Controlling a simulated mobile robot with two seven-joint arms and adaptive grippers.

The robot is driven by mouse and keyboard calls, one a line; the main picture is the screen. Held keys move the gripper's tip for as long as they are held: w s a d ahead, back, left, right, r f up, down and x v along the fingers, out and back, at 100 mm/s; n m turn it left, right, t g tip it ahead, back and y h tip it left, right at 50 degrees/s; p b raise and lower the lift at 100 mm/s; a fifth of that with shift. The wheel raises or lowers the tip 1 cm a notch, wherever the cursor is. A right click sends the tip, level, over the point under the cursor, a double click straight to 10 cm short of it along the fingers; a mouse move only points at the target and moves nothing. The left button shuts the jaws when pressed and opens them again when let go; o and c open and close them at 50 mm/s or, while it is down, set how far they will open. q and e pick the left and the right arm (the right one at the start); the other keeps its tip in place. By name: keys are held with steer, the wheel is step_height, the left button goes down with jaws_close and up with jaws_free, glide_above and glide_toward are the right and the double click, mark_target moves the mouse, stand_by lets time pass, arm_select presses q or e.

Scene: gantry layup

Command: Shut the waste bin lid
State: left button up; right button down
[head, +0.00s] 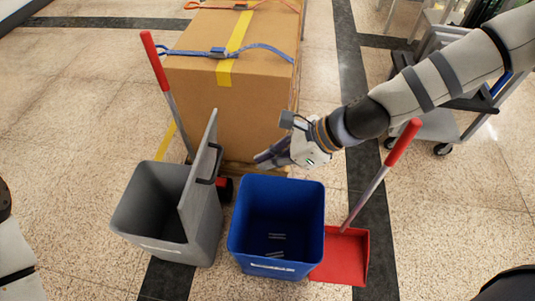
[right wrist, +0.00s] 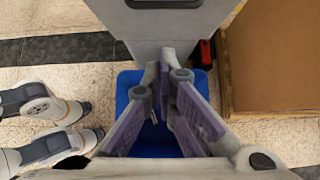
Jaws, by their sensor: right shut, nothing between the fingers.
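The grey waste bin (head: 148,200) stands at the left in the head view with its mouth open. Its grey lid (head: 201,195) stands up on edge along the bin's right side. A dark handle (head: 208,182) is on the lid's right face. My right gripper (head: 263,160) is shut and empty, above the back of the blue bin, pointing left toward the lid with a gap between. In the right wrist view the fingertips (right wrist: 166,70) come together in front of the grey lid (right wrist: 160,30). My left gripper cannot be made out.
An open blue bin (head: 235,235) stands right of the grey bin, with small pale pieces inside. A red dustpan (head: 345,258) with a long handle is beside it. A strapped cardboard box (head: 200,110) stands behind. A grey cart (head: 435,125) is at the back right. Floor at the left is clear.

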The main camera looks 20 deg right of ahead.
mark_target(210, 183)
arm_select(q)
steer(key=shift+s+f+g+b, duration=0.3)
steer(key=shift+s+f+b, duration=0.25)
steer(key=shift+s+f, duration=0.25)
arm_select(e)
steer(key=w+a+f, duration=0.4)
steer(key=a, duration=0.2)
steer(key=shift+a, duration=0.35)
arm_select(q)
steer(key=shift+w, duration=0.1)
